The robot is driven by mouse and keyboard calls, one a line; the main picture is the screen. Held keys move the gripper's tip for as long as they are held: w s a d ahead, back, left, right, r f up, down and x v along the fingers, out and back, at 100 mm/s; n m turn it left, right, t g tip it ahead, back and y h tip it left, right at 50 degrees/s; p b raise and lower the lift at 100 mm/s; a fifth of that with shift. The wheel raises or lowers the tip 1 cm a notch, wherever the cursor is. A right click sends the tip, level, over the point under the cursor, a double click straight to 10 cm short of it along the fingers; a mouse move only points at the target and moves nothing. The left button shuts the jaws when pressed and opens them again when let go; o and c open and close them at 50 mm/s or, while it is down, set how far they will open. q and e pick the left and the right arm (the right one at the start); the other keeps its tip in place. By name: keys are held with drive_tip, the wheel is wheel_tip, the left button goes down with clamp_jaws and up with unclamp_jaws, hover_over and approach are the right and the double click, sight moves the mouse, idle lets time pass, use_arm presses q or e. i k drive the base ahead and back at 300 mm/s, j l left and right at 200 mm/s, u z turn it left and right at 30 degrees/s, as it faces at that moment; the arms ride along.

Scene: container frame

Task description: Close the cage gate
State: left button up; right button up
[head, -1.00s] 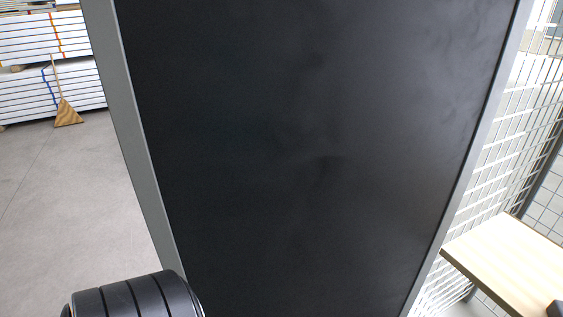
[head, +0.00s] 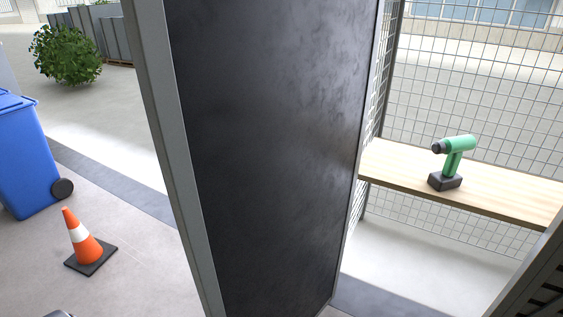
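A tall dark panel (head: 275,150) in a grey frame fills the middle of the head view, standing upright and seen close up. I cannot tell whether this panel is the cage gate or a fixed side of the cage. Wire mesh (head: 475,75) of the cage shows behind it to the right, and the inside is visible there. A grey-edged, dark slatted part (head: 545,285) cuts across the lower right corner; it may be part of a gate, but only a piece shows. No latch or handle is visible. Neither gripper is in view.
A wooden shelf (head: 500,197) inside the mesh carries a green drill (head: 455,160). On the left stand an orange cone (head: 83,240), a blue wheeled bin (head: 28,160) and a bush (head: 66,53). Floor between the cone and the panel is clear.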

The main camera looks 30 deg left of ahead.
sight(257, 111)
drive_tip(key=k+j+z, duration=0.1)
drive_tip(key=j, duration=0.25)
drive_tip(key=k+j+z, duration=0.15)
drive_tip(key=j, duration=0.2)
drive_tip(key=k+j+z, duration=0.1)
drive_tip(key=j, duration=0.25)
drive_tip(key=k+j+z, duration=0.1)
drive_tip(key=j, duration=0.25)
drive_tip(key=i+j+z, duration=0.1)
drive_tip(key=j+z, duration=0.35)
drive_tip(key=j, duration=1.75)
drive_tip(key=k+j+z, duration=0.1)
drive_tip(key=k+j, duration=0.25)
drive_tip(key=k+j+z, duration=0.15)
drive_tip(key=k, duration=0.3)
drive_tip(key=j, duration=0.1)
